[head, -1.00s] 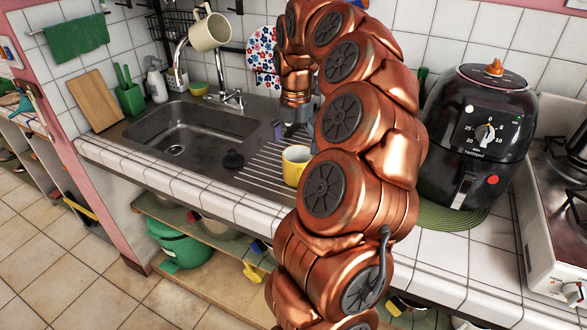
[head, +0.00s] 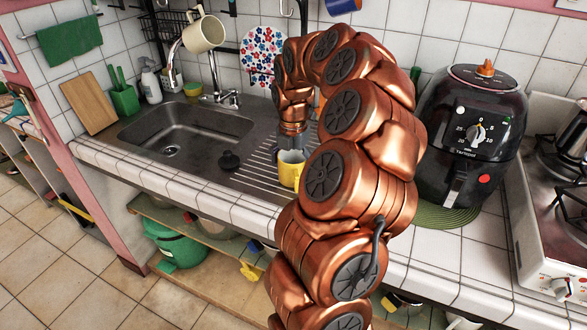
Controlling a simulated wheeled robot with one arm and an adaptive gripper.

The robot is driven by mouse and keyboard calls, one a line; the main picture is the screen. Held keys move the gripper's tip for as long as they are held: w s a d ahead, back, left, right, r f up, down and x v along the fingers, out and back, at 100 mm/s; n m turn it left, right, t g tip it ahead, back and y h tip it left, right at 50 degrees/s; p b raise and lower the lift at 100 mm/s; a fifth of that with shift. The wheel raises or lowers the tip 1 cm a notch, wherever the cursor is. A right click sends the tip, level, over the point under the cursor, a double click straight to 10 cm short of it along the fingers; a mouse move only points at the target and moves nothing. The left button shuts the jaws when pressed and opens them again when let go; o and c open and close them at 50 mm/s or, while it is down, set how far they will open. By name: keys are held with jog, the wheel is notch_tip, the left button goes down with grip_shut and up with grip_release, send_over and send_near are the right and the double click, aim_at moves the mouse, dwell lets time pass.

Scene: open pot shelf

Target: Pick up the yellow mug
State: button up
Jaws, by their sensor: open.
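The yellow mug (head: 289,174) stands upright on the ribbed drainboard right of the sink, its right side partly hidden by my arm. Its pale inside shows at the rim. My gripper (head: 291,152) points down right at the mug's mouth, with its fingers at or just inside the rim. The fingertips are small and partly hidden, so I cannot tell whether they touch the mug.
The sink (head: 185,133) with a black stopper (head: 229,160) beside it lies to the left. A black air fryer (head: 473,135) stands on a green mat to the right. A cream mug (head: 203,33) hangs above the faucet. The tiled front edge of the counter is clear.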

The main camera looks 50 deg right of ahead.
jog(key=shift+f, duration=0.4)
jog(key=c, duration=1.2)
jog(key=shift+c, duration=0.2)
